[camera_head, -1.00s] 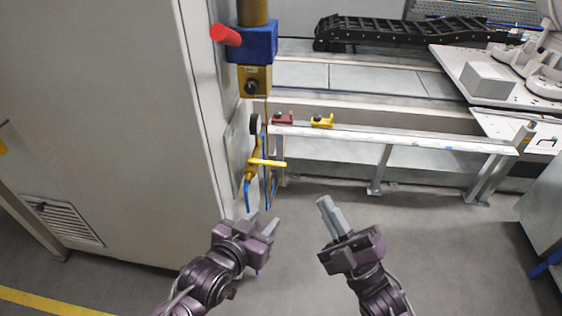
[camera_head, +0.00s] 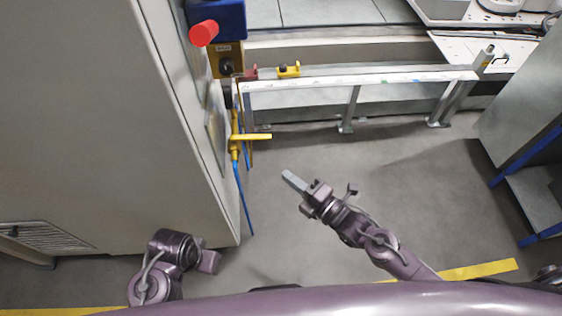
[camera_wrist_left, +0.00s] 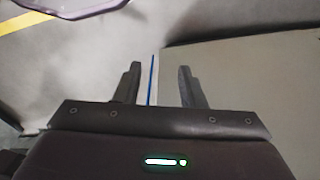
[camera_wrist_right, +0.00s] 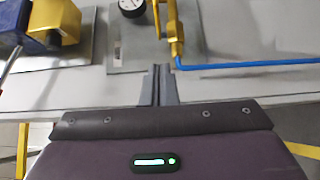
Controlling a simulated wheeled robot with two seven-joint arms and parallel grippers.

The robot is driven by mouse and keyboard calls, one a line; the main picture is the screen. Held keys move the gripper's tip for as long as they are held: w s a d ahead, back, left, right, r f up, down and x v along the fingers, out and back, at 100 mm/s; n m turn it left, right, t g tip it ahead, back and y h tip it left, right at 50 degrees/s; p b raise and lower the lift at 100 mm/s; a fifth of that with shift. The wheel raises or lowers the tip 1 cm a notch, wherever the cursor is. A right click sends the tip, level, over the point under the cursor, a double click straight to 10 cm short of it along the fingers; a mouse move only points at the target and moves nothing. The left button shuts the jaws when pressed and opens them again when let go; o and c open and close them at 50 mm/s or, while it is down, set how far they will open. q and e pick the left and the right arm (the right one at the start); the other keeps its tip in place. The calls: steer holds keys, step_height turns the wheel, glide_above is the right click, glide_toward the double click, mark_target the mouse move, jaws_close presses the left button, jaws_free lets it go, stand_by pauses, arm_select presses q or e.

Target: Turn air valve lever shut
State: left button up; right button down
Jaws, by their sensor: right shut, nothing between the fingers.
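The yellow air valve lever (camera_head: 252,136) sticks out to the right from a brass valve (camera_head: 235,147) on the side of the grey cabinet. A blue hose (camera_head: 243,195) hangs below it. My right gripper (camera_head: 291,181) is shut and empty, right of and below the lever, apart from it. In the right wrist view its closed fingers (camera_wrist_right: 161,72) point toward the cabinet panel, with the brass valve (camera_wrist_right: 176,35) just beyond on the right. My left gripper (camera_wrist_left: 158,78) is open and empty; in the head view it is low, beside the cabinet's bottom edge, with its fingertips hidden.
The grey cabinet (camera_head: 90,120) fills the left. A low metal rail (camera_head: 350,80) runs behind, carrying red and yellow padlock-like pieces. The floor (camera_head: 420,190) to the right is clear.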

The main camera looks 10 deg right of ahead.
glide_toward(251, 137)
steer(key=a, duration=0.2)
arm_select(q)
steer(key=shift+w+d+r+t+h+b, duration=0.2)
steer(key=shift+d+r+t+h+b, duration=0.15)
steer(key=shift+d+b, duration=0.4)
arm_select(e)
steer(key=w, duration=0.3)
steer(key=shift+w+a+f, duration=0.25)
steer(key=shift+a, duration=0.05)
